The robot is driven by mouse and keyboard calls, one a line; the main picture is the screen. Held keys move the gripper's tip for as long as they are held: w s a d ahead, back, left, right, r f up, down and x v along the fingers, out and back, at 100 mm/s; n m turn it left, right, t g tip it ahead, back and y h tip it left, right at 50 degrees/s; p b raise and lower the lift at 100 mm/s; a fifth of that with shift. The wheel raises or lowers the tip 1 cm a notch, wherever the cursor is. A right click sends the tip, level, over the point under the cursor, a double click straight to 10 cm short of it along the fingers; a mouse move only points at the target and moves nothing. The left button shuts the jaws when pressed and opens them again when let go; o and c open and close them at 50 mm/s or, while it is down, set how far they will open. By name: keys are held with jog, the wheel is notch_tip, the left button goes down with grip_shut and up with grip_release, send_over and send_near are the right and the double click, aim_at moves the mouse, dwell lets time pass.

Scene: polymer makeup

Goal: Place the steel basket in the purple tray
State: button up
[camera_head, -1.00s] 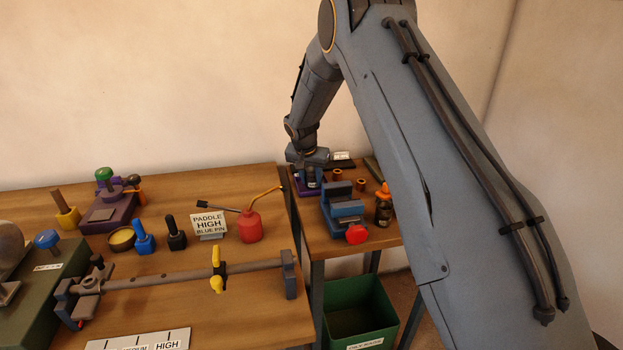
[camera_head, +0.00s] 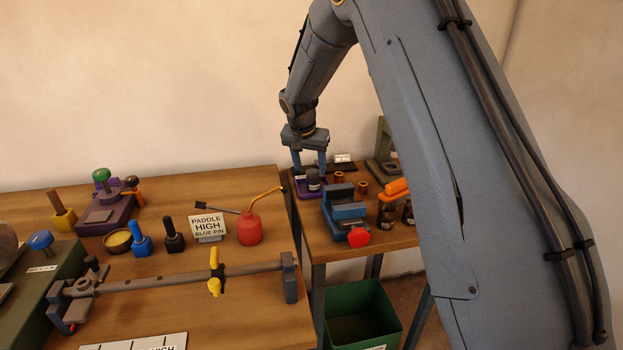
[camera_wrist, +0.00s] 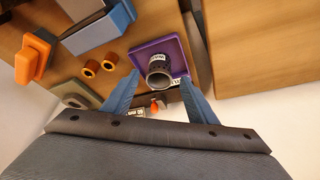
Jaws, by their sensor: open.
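The steel basket (camera_head: 313,180) is a small dark grey cylinder with a pale label. It stands in the purple tray (camera_head: 303,193) at the back left of the right-hand table. The wrist view shows the basket (camera_wrist: 158,76) from above with its open round mouth, inside the square tray (camera_wrist: 143,48). My gripper (camera_head: 309,172) is open and empty above the basket, fingers pointing down. In the wrist view my gripper (camera_wrist: 160,76) has one blue finger on each side of the basket, apart from it.
A blue vise (camera_head: 345,212) with a red knob stands in front of the tray. A red oil can (camera_head: 250,228) stands on the left table. A green bin (camera_head: 362,315) is below.

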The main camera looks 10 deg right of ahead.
jog(key=s+d+f+n+g+y, duration=0.1)
jog(key=s+n, duration=0.2)
jog(key=s, duration=1.7)
jog(key=s+d+n+g+y, duration=0.1)
jog(key=s+n+g, duration=0.1)
jog(key=s, duration=1.8)
jog(key=shift+s+f+n+b, duration=0.4)
jog(key=shift+n, duration=0.1)
